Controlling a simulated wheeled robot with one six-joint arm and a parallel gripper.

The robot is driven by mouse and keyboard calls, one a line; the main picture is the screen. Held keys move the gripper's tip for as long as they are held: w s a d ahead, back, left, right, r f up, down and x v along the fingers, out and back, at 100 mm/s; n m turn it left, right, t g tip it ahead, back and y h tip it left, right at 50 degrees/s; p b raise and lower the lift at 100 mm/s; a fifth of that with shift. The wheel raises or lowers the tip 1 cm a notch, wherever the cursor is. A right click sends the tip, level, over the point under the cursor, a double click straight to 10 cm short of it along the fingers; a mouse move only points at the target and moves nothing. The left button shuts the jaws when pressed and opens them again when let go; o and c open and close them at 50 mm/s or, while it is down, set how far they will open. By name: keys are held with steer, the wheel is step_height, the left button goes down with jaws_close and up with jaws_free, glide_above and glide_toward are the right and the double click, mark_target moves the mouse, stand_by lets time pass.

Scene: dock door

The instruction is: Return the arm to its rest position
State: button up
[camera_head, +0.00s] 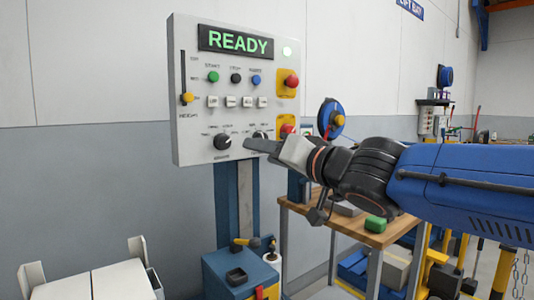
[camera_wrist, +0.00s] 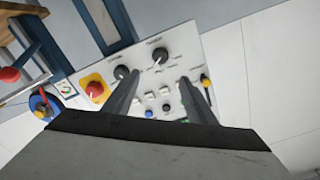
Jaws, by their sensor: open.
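My gripper (camera_head: 262,146) reaches in from the right on my blue and black arm. Its tips are in front of the lower part of the control panel (camera_head: 187,135), overlapping the right-hand black knob (camera_head: 261,134). In the wrist view my gripper (camera_wrist: 163,90) shows two dark fingers spread apart with nothing between them but the panel face behind. I cannot tell whether a fingertip touches the panel. The left black knob (camera_head: 222,141) is clear of the fingers.
A wooden workbench (camera_head: 345,225) with a green block (camera_head: 375,224) stands below my arm. A blue cabinet (camera_head: 225,270) with small items is under the panel. White boxes (camera_head: 120,280) are at lower left. A blue reel (camera_head: 331,117) hangs just behind my wrist. The wall left of the panel is clear.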

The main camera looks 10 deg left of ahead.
steer(key=w+d+f+m+h, duration=0.1)
steer(key=d+f+h, duration=0.4)
steer(key=d, duration=0.5)
steer(key=d+f+m+h, duration=0.2)
steer(key=d+f, duration=0.5)
steer(key=d, duration=0.3)
steer(key=w+d+f+m+h, duration=0.1)
steer(key=d+f+h, duration=0.3)
steer(key=d+f, duration=0.45)
steer(key=s+d+f+g+h, duration=0.1)
steer(key=s+d+f+g, duration=0.2)
steer(key=s+d+f, duration=0.3)
steer(key=s+d+f+g+h, duration=0.1)
steer(key=s+d+f+g, duration=0.3)
steer(key=s+d+f, duration=0.3)
steer(key=s+f, duration=0.5)
steer(key=s, duration=0.2)
steer(key=shift+s+d+f+h, duration=0.15)
steer(key=shift+s+d+h, duration=0.05)
steer(key=shift+s+h, duration=0.15)
